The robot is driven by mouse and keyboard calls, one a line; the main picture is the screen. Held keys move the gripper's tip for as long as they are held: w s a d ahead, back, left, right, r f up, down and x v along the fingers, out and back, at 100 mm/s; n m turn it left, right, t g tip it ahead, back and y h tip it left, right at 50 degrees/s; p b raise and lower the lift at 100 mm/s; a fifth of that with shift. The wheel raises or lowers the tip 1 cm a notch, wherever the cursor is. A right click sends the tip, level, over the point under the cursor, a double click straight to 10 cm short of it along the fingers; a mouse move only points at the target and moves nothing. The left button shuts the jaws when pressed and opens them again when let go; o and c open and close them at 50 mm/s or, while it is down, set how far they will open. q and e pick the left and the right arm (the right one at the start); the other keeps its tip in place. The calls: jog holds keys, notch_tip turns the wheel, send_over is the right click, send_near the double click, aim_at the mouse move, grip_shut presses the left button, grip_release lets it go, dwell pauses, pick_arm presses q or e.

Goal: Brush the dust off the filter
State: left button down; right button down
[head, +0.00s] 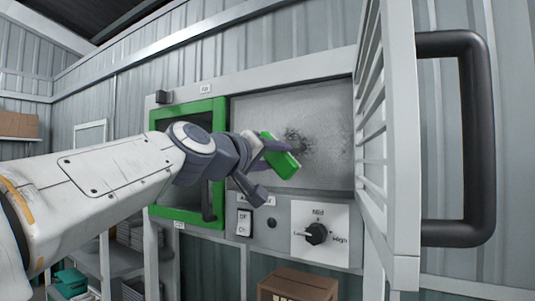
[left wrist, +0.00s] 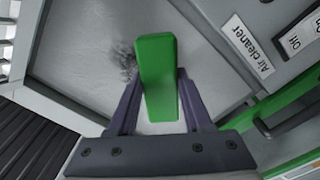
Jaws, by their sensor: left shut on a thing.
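The filter (head: 255,108) is a grey panel set in the air cleaner, behind an open slatted white door (head: 402,150). A dark dust patch (head: 300,145) lies near the middle of the filter. My left gripper (head: 272,154) is shut on a green brush (head: 281,157) in front of the filter, just left of the dust. In the left wrist view the brush (left wrist: 157,75) stands between both fingers, beside the dust patch (left wrist: 125,58). Its bristles are hidden, and I cannot tell whether it touches the filter. My right gripper does not show.
The open door's black handle (head: 470,140) juts out at the right. A green-framed opening (head: 158,215) is left of the filter. Below are a switch (head: 243,222) and a speed knob (head: 316,233). A cardboard box (head: 298,284) stands at the bottom.

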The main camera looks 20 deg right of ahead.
pick_arm(q)
jog(key=shift+p+x, duration=0.55)
jog(key=shift+x, duration=0.65)
dwell(0.5)
jog(key=shift+s, duration=0.15)
